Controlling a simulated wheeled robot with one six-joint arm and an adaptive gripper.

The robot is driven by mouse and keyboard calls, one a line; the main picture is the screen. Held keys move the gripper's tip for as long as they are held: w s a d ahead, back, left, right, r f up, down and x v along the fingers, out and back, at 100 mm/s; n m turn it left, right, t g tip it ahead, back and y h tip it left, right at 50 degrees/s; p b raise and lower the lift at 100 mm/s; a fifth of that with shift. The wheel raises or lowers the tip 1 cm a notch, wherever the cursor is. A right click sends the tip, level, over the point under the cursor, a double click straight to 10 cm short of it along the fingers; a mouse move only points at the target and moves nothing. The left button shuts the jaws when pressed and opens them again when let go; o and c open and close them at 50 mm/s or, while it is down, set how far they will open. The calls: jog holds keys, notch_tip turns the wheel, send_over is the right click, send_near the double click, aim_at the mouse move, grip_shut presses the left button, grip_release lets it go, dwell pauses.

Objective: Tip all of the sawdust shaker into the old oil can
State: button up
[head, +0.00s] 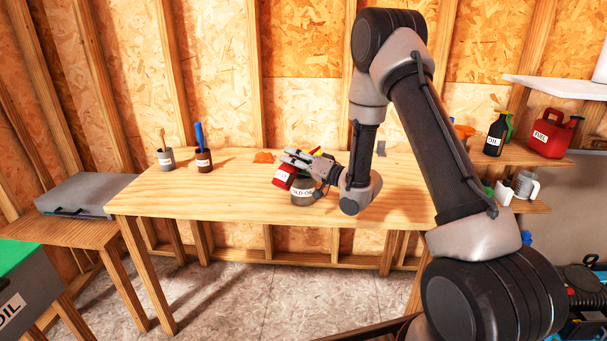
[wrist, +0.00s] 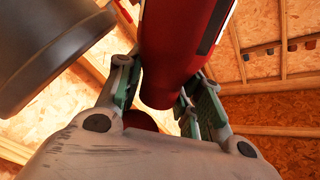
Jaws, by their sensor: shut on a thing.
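My gripper (head: 297,160) is shut on a red container with a white label, which I take to be the sawdust shaker (head: 284,177). The shaker is tilted, and its label is too small to read. In the wrist view the red shaker (wrist: 185,45) sits between the two finger pads (wrist: 165,98). The old oil can (head: 303,187), grey with a white label, stands on the bench just right of the shaker, partly hidden by it and my gripper. A grey can, seemingly the same one, shows at upper left in the wrist view (wrist: 50,55). The shaker's mouth and any sawdust are not visible.
The wooden bench (head: 205,203) has free room left of the can. A grey cup with a brush (head: 165,158) and a brown jar with a blue handle (head: 203,161) stand there. A red fuel can (head: 550,135) is on the right shelf.

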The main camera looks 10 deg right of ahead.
aim_at(280, 173)
jog(key=n, duration=0.1)
jog(key=s+a+n, duration=0.1)
jog(key=n, duration=0.1)
jog(key=shift+r, duration=0.3)
jog(key=a+f+n, duration=0.1)
jog(key=s+a+f+n, duration=0.1)
jog(key=f+n, duration=0.1)
jog(key=s+a+f+n+g, duration=0.1)
jog(key=f+n, duration=0.1)
jog(key=shift+s+f, duration=0.1)
jog(key=shift+f, duration=0.1)
jog(key=shift+s+a+n, duration=0.35)
jog(key=shift+a+n, duration=0.05)
jog(key=shift+n, duration=0.4)
notch_tip(280, 173, up, 6)
jog(key=shift+s+a, duration=0.1)
